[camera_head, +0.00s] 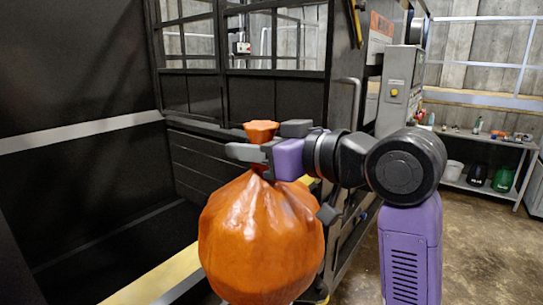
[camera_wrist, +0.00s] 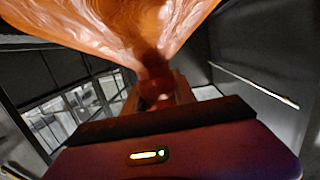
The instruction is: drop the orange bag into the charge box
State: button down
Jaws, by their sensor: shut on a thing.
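The orange bag (camera_head: 262,240) hangs full and round from my gripper (camera_head: 262,150) in the head view. The gripper is shut on the bag's gathered neck, with the tied top sticking up above the fingers. In the wrist view the bag (camera_wrist: 120,25) fills the top, its neck narrowing between the fingers (camera_wrist: 158,95). A dark open space with black walls (camera_head: 75,150), which looks like the charge box, lies to the left of and behind the bag. Its floor and part of its near edge are hidden by the bag.
A yellow edge (camera_head: 155,278) runs along the bottom left, partly behind the bag. A black framed panel with windows (camera_head: 245,60) stands behind. A grey control box (camera_head: 395,95) is to the right. A shelf (camera_head: 480,140) with bottles and containers stands at the far right, beside open concrete floor.

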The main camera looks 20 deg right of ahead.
jog(key=a+r+x, duration=0.1)
jog(key=r+x, duration=0.2)
jog(key=x, duration=1.5)
jog(key=a+r+p+x, duration=0.1)
jog(key=r+x, duration=0.1)
jog(key=x, duration=1.6)
jog(key=shift+w+a+r, duration=0.15)
jog(key=shift+a+r, duration=0.15)
jog(key=shift+r, duration=0.3)
jog(key=c, duration=0.9)
grip_release()
jog(key=shift+f, duration=0.15)
jog(key=b+v, duration=0.5)
jog(key=v, duration=0.2)
jog(key=shift+s+d, duration=0.2)
jog(key=shift+s, duration=0.1)
